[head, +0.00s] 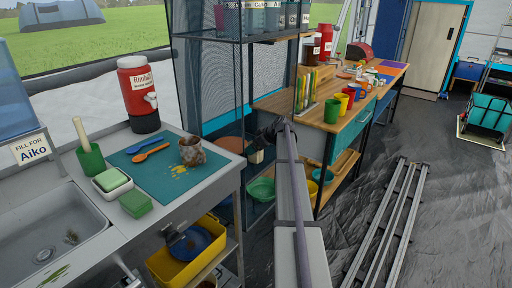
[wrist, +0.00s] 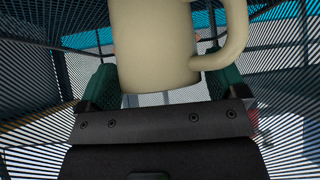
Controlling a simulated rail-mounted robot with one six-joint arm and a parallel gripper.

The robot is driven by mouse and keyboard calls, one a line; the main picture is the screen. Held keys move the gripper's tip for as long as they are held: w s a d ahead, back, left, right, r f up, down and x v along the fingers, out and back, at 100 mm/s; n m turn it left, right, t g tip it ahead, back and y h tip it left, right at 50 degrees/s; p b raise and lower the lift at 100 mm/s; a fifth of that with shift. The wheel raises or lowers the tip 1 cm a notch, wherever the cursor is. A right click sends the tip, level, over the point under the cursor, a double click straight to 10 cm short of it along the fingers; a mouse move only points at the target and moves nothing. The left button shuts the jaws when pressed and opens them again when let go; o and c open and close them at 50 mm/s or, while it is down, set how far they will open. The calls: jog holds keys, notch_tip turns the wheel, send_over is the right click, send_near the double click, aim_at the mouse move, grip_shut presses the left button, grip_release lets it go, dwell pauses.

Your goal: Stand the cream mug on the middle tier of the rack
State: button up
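The cream mug (wrist: 155,45) fills the upper middle of the wrist view, upright, base downward, handle on the right; its rim is out of frame. My gripper (wrist: 160,82) has a green finger pad on each side of the mug and appears shut on it. In the head view my gripper (head: 267,133) is dark and small, reaching into the rack (head: 241,100) at middle height. A small cream patch just below it, probably the mug (head: 257,156), is mostly hidden by the gripper and arm. Whether its base touches the tier cannot be told.
A brown bowl (head: 231,145) is beside my gripper at middle height. A green bowl (head: 261,190) is lower in the rack. Mesh sides and posts surround my gripper. A wooden workbench (head: 385,90) with coloured mugs stands to the right.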

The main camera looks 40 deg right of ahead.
jog(key=shift+o, duration=0.8)
jog(key=shift+r, duration=0.15)
jog(key=p+v, duration=0.8)
jog(key=v, duration=0.4)
jog(key=shift+p, duration=0.35)
